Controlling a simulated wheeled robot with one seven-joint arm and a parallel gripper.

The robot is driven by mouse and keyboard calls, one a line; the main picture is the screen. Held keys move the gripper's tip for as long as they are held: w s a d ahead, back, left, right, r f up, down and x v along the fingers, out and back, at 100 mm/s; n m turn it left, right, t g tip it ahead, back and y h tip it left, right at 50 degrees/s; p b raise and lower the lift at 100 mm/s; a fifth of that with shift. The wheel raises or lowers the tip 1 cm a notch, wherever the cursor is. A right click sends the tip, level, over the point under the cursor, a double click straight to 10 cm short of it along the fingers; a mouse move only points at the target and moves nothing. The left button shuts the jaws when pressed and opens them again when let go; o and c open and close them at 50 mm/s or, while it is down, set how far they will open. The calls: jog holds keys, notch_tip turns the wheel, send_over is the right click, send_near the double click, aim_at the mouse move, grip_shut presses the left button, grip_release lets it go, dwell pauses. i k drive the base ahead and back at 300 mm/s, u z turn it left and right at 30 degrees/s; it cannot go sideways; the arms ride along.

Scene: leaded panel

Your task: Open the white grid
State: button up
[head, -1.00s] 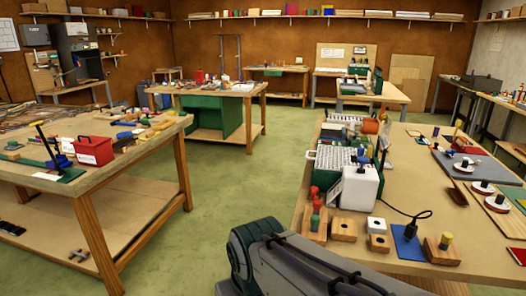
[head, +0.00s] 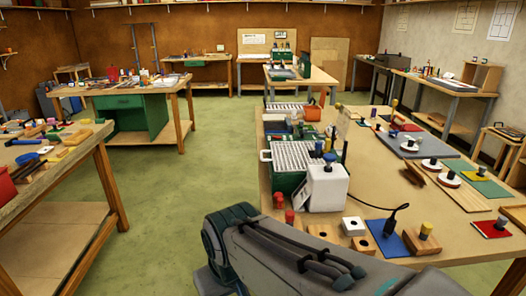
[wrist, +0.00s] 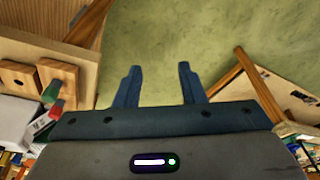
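A white grid (head: 298,153) with a pale handle at its left side lies flat on top of a green box (head: 288,182), on the right-hand workbench. A second pale grid (head: 287,108) lies farther back on the same bench; I cannot tell which one is meant. My gripper (wrist: 159,84) shows in the wrist view with its two fingers apart and nothing between them, above green floor. It is away from both grids. In the head view my arm covers the bottom middle, and the gripper itself is out of sight.
A white box (head: 327,188) with a dark blue knob stands right in front of the nearer grid. Red pieces (head: 284,210), wooden blocks (head: 365,245) and a black cable (head: 395,212) lie near the front edge. Open green floor (head: 190,190) lies left of the bench.

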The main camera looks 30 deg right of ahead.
aim_at(291, 156)
jog(key=z, duration=0.5)
jog(key=i, duration=0.4)
jog(key=z, duration=0.45)
jog(key=k, duration=1.3)
jog(key=u, duration=0.55)
jog(key=i, duration=0.6)
jog(key=u, duration=0.7)
jog(key=i, duration=0.75)
jog(key=z, duration=0.5)
jog(key=i, duration=0.75)
jog(key=z, duration=0.65)
